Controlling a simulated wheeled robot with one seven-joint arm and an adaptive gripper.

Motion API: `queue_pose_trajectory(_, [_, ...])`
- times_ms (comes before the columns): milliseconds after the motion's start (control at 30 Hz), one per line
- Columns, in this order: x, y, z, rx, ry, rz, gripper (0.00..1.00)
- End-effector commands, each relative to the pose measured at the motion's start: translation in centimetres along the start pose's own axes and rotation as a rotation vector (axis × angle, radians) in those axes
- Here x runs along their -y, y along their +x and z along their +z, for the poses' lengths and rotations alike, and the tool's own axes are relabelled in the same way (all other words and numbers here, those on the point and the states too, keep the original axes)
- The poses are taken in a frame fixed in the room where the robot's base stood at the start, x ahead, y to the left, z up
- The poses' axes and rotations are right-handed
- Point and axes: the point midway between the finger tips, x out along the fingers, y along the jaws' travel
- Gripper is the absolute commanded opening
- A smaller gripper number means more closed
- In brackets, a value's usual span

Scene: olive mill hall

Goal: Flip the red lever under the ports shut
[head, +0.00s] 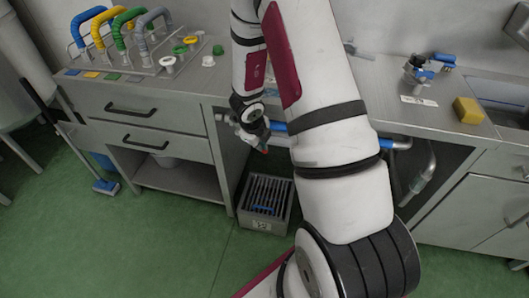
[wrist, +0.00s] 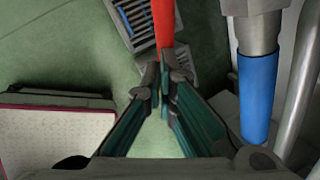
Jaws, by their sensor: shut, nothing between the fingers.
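The red lever (wrist: 164,24) shows in the wrist view as a red bar coming down from the top edge. Its lower end meets the tips of my gripper (wrist: 163,76) in the picture; I cannot tell if they touch. My gripper is shut with nothing between its fingers. In the head view my gripper (head: 258,141) is under the counter, in the open bay, and a small red bit (head: 265,151) shows beside it. The lever's pivot and most of its length are hidden there. Capped ports (head: 168,62) stand on the counter at left, by coloured hoses.
A pipe with a blue sleeve (wrist: 257,98) runs close to the right of my gripper. A grey crate (head: 265,203) stands on the floor below. The counter edge is above, the drawer cabinet (head: 150,125) left, a bent drain pipe (head: 424,172) right.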

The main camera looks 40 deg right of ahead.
Motion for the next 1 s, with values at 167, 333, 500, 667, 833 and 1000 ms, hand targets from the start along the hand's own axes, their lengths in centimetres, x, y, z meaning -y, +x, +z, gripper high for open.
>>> queue_pose_trajectory(167, [-0.2, 0.6, 0.6, 0.020, 0.005, 0.011, 0.00])
queue_pose_trajectory(333, [-0.3, 1.1, 0.8, 0.034, 0.014, 0.015, 0.00])
queue_pose_trajectory(500, [-0.3, 1.7, 1.1, 0.069, 0.029, 0.027, 0.00])
queue_pose_trajectory(667, [-0.6, 2.0, 1.1, 0.103, 0.041, 0.040, 0.00])
queue_pose_trajectory(833, [-0.8, 2.1, 1.0, 0.123, 0.048, 0.049, 0.00])
queue_pose_trajectory(1000, [-1.0, 2.2, 1.0, 0.131, 0.051, 0.054, 0.00])
